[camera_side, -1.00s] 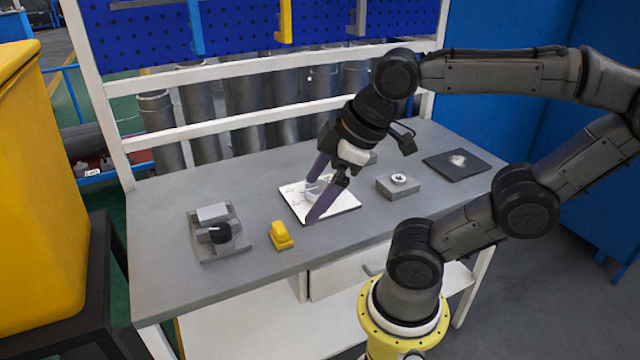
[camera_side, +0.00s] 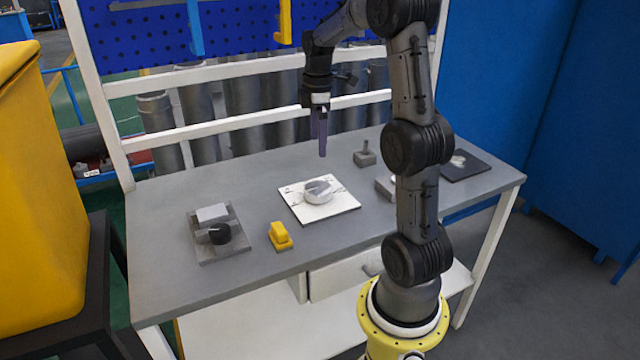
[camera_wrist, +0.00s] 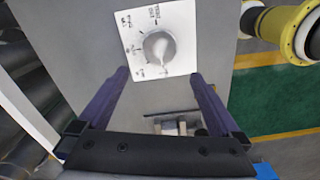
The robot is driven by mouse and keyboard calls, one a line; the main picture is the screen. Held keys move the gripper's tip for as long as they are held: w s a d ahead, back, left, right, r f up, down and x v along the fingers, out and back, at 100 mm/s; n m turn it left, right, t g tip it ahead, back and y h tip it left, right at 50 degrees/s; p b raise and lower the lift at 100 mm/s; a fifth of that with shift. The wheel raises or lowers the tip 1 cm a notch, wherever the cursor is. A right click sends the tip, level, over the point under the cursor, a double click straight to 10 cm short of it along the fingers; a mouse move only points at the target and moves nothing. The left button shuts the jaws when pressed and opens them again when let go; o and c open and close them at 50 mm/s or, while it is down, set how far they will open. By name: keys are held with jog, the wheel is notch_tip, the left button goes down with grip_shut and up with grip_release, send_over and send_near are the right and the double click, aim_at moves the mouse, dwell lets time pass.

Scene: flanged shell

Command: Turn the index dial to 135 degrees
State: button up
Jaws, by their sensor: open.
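The index dial is a pale round knob (camera_side: 318,191) on a white square plate (camera_side: 340,208) in the middle of the grey table. In the wrist view the knob (camera_wrist: 159,47) stands on the plate (camera_wrist: 187,20), which has tick marks and small lettering along its left side. The knob's pointed end faces down in that view; the lettering is too small to read. My gripper (camera_side: 321,152) hangs with its fingers down, above and behind the plate, apart from the knob. In the wrist view its two purple fingers (camera_wrist: 160,80) are spread and empty.
A grey fixture with a black knob (camera_side: 219,234) and a yellow block (camera_side: 280,236) lie to the left. A small grey block with a post (camera_side: 365,155), a grey block partly behind my arm (camera_side: 385,187) and a dark pad (camera_side: 465,166) lie to the right.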

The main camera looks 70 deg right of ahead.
aim_at(320, 187)
jog(key=f, duration=1.3)
jog(key=shift+s+d+f, duration=0.15)
jog(key=shift+s+f, duration=0.05)
jog(key=shift+f, duration=0.2)
jog(key=shift+c, duration=0.2)
jog(key=c, duration=1)
